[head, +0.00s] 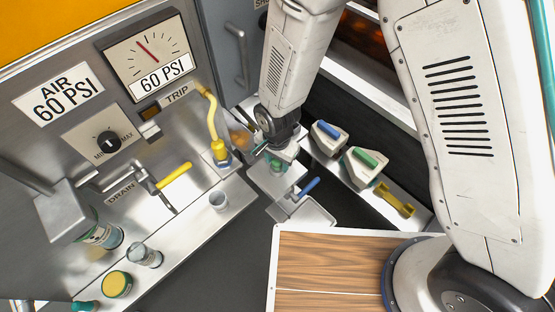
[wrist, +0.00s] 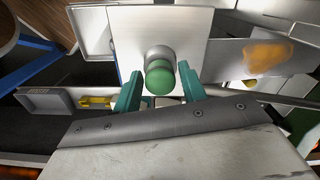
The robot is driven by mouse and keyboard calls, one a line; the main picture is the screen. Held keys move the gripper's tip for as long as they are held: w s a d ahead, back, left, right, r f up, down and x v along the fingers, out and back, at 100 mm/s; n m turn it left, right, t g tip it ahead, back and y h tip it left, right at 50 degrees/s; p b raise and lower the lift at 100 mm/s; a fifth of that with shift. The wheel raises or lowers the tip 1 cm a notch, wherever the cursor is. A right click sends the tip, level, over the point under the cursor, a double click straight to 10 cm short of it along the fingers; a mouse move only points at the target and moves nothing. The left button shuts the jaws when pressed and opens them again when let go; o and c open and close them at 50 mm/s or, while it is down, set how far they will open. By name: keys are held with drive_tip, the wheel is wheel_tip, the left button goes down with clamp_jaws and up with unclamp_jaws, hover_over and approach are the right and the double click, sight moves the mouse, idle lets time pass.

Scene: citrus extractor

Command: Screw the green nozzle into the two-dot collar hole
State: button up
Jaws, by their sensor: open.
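In the wrist view a round green piece (wrist: 159,77), apparently the green nozzle, sits in front of a short grey cylinder (wrist: 160,54) on a pale metal plate (wrist: 190,25). My gripper (wrist: 160,88) is open, with one teal finger on each side of the green piece. A gap shows at the left finger; contact at the right finger is hard to tell. In the head view my gripper (head: 277,164) is above the metal fixture beside the machine. No two-dot mark can be made out.
In the head view, blocks with a blue handle (head: 328,130) and a green handle (head: 365,157), and a yellow piece (head: 395,200), line the right shelf. A blue lever (head: 308,187) is close to the gripper.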

drive_tip(key=shift+n, duration=0.8)
drive_tip(key=shift+n, duration=0.9)
drive_tip(key=c, duration=0.5)
drive_tip(key=shift+m, duration=0.9)
drive_tip(key=shift+m, duration=0.9)
